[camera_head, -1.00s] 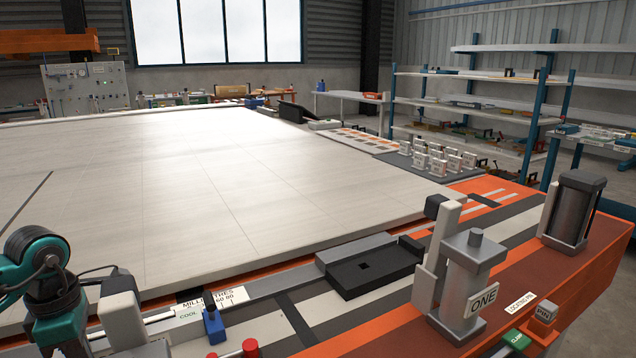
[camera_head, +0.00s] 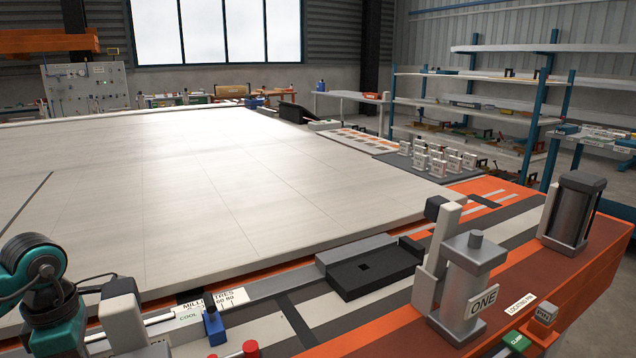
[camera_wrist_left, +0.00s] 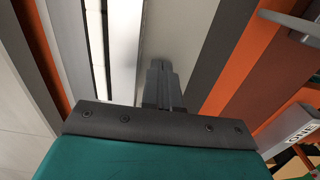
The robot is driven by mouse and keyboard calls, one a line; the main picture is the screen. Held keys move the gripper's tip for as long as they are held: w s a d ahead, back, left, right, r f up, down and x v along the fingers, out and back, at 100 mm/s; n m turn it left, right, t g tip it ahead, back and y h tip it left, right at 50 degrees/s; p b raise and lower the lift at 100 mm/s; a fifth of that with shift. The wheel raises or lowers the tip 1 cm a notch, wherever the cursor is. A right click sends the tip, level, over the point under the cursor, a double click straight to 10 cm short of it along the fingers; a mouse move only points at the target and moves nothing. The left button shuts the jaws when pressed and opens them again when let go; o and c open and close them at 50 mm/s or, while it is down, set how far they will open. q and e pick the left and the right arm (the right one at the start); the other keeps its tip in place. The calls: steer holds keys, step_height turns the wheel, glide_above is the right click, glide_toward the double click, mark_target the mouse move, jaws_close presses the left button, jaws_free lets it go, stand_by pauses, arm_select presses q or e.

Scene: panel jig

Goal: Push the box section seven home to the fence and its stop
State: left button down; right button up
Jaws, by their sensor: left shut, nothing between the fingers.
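No part in view carries a readable seven, so I cannot tell for sure which piece is box section seven. A long grey bar (camera_head: 285,281) runs along the near edge of the large pale panel (camera_head: 190,190). In the left wrist view my left gripper (camera_wrist_left: 163,75) is shut and empty, pointing down over a pale strip (camera_wrist_left: 182,45). A silver rail (camera_wrist_left: 66,40) and a white bar (camera_wrist_left: 122,45) lie to its left. In the head view only my teal left arm shows at the lower left. My right gripper is not in view.
A blue-based post (camera_head: 214,325) and red knobs (camera_head: 250,347) stand at the front.

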arm_select(q)
steer(key=shift+r+p, duration=0.9)
steer(key=shift+r, duration=0.25)
step_height(320, 180, up, 3)
steer(key=shift+f+p, duration=0.2)
steer(key=shift+p, duration=0.8)
step_height(320, 180, up, 3)
steer(key=shift+r+p, duration=0.1)
steer(key=shift+p, duration=1)
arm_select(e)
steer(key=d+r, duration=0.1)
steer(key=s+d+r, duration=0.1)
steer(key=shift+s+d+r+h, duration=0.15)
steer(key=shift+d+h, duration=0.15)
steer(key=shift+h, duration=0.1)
arm_select(q)
steer(key=shift+s, duration=0.1)
